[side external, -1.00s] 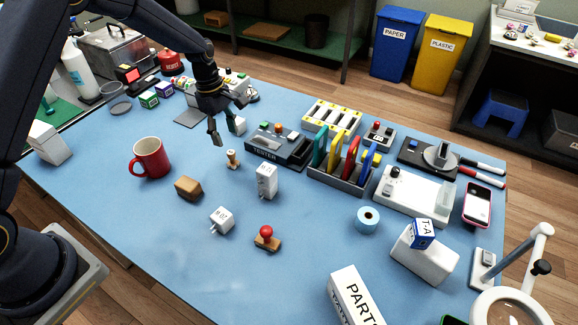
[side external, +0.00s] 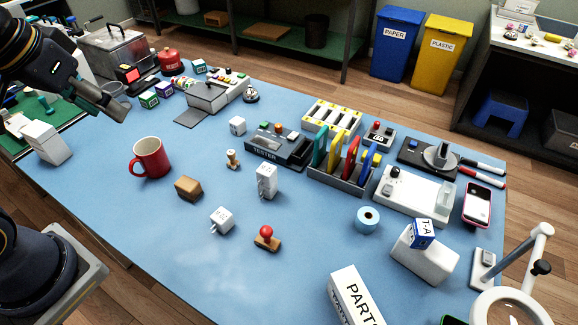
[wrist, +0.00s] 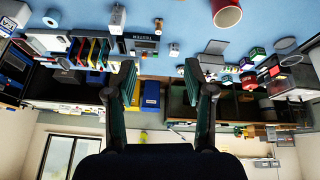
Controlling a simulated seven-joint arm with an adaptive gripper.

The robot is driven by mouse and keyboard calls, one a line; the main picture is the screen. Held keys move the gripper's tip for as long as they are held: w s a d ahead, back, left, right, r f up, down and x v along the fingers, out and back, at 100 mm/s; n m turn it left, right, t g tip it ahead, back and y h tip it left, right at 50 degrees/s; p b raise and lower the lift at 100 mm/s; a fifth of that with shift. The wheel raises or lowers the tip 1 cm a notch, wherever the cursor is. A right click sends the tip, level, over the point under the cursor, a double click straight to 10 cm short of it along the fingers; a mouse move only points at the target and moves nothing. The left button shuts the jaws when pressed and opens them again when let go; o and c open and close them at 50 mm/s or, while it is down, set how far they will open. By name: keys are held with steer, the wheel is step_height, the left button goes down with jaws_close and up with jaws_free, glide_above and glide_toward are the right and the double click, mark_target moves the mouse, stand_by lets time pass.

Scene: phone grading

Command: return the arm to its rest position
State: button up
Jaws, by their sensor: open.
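My gripper (side external: 121,113) is at the upper left in the side external view, raised above the left part of the blue table (side external: 190,270). In the wrist view its two fingers (wrist: 157,80) stand wide apart with nothing between them. The wrist view looks out across the table toward the room, with the picture upside down. The lower part of my arm shows at the left edge of the side external view.
A red mug (side external: 152,158) stands below and right of my gripper. A white box (side external: 46,143) stands at the table's left edge. A tester (side external: 278,147), a grey open-lidded box (side external: 207,97) and white plugs (side external: 222,220) stand farther right. The table's lower left is clear.

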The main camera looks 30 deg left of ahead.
steer(key=shift+s+f+m, duration=0.25)
steer(key=shift+s+m, duration=0.55)
steer(key=shift+s, duration=0.45)
